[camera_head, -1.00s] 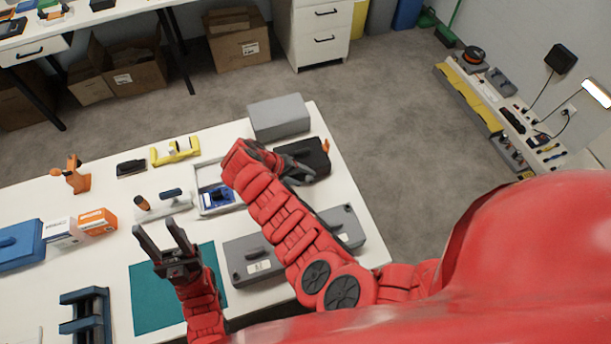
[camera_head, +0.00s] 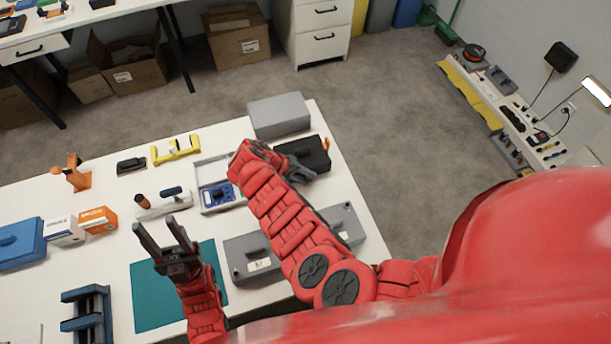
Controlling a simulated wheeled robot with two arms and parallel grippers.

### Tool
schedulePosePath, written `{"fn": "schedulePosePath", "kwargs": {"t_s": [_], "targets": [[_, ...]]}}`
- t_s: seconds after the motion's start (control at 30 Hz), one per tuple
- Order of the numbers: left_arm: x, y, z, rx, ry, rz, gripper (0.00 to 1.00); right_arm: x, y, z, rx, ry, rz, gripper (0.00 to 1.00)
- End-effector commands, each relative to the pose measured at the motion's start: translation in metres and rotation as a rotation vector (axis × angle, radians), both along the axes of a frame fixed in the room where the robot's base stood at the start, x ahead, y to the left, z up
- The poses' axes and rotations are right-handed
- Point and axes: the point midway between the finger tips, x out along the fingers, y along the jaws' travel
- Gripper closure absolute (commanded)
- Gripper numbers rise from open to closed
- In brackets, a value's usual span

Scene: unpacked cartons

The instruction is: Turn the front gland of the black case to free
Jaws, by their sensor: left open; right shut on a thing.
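The black case (camera_head: 317,151) lies near the far right of the white table. An orange piece (camera_head: 326,143) stands at its right edge. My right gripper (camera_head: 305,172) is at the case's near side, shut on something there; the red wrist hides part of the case. The front gland cannot be made out, so I cannot tell its turn position. My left gripper (camera_head: 161,236) is open and empty above the teal mat (camera_head: 150,297), well left of the case.
A grey box (camera_head: 279,115) stands behind the case. A grey case (camera_head: 250,262) and a tray with a blue item (camera_head: 209,172) lie nearby. Orange and white boxes (camera_head: 97,219) and a blue case (camera_head: 20,243) are at left. The floor beyond the table's right edge is clear.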

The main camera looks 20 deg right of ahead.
Motion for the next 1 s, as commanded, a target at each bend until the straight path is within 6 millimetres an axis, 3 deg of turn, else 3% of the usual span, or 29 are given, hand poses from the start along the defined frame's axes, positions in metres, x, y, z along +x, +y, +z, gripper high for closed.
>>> {"fn": "schedulePosePath", "kwargs": {"t_s": [0.23,0.43,0.6,0.97,1.0], "targets": [[0.0,0.0,-0.006,0.0,0.0,0.0,0.5,0.0,0.001,-0.003,-0.008,0.0,0.001,1.0],[0.0,0.0,-0.042,0.0,0.0,0.0,0.5,0.0,0.001,-0.012,-0.078,-0.004,0.003,1.0],[0.0,0.0,-0.059,0.0,0.0,0.0,0.5,-0.001,0.002,-0.009,-0.129,-0.002,0.0,1.0],[0.0,0.0,-0.058,0.0,0.0,0.0,0.5,-0.001,0.003,-0.003,-0.14,-0.001,0.0,1.0],[0.0,0.0,-0.058,0.0,0.0,0.0,0.5,-0.001,0.003,-0.003,-0.139,-0.001,0.0,0.63]]}}
